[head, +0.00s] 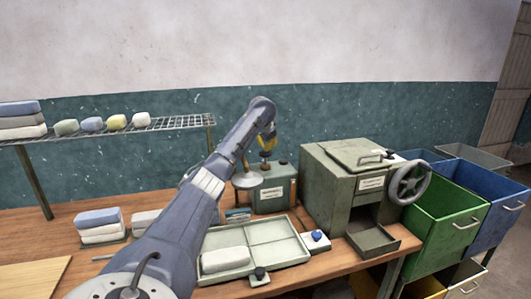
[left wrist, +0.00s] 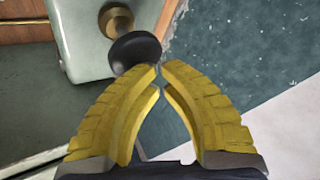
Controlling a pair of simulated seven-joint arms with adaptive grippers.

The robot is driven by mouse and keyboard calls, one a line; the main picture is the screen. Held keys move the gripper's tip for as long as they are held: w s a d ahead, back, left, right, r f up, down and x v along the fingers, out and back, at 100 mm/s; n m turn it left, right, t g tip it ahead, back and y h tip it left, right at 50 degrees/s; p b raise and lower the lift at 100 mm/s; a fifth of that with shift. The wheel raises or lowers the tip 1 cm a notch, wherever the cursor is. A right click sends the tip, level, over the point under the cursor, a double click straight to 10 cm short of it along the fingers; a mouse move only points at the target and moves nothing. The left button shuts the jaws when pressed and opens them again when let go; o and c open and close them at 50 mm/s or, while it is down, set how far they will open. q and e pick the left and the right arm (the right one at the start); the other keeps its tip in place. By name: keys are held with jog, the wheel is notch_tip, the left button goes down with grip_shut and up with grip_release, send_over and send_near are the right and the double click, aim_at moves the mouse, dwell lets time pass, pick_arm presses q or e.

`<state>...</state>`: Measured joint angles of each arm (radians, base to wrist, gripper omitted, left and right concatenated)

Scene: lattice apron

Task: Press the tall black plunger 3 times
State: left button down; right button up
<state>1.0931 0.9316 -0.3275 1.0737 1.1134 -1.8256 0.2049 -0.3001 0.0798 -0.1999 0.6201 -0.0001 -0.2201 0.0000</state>
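The pale green dispenser box (head: 271,193) stands at the back of the bench, with a small dark knob (head: 283,162) on its top right. In the left wrist view, a black plunger knob (left wrist: 134,51) on a brass stem (left wrist: 116,20) stands out from the box (left wrist: 78,35). My left gripper (head: 267,146) is above the box. Its yellow fingers (left wrist: 160,74) are shut with nothing seen between them, their tips right beside the knob; contact is unclear. My forearm and gripper partly hide the box top in the head view. My right gripper is not in view.
A divided tray (head: 285,249) holds a white bar (head: 225,260). A blue button (head: 317,236) sits right of it. A green press with a handwheel (head: 410,183) stands to the right, beside coloured bins. A wire shelf (head: 165,124) with soap bars is at back left.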

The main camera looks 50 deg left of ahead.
pick_arm(q)
jog(key=shift+s+d+f, duration=0.1)
jog(key=shift+d+f, duration=0.05)
jog(key=shift+f, duration=0.75)
jog(key=shift+d+f, duration=0.15)
jog(key=shift+f, duration=0.7)
dwell(1.4)
jog(key=shift+a+r, duration=0.1)
jog(key=shift+r, duration=0.05)
dwell(0.5)
jog(key=shift+s+a+r, duration=0.1)
jog(key=shift+a+r, duration=0.05)
jog(key=shift+r, duration=0.35)
jog(key=shift+s+a+r, duration=0.1)
jog(key=shift+r, duration=0.35)
jog(key=shift+w+d+r, duration=0.15)
jog(key=shift+w+r, duration=0.05)
jog(key=shift+w, duration=0.2)
jog(key=shift+w+d+r, duration=0.15)
jog(key=shift+w+r, duration=0.05)
jog(key=shift+r, duration=0.6)
jog(key=shift+s+a+r, duration=0.1)
jog(key=shift+a+r, duration=0.05)
jog(key=shift+r, duration=0.8)
jog(key=shift+s+a+r, duration=0.1)
jog(key=shift+r, duration=0.85)
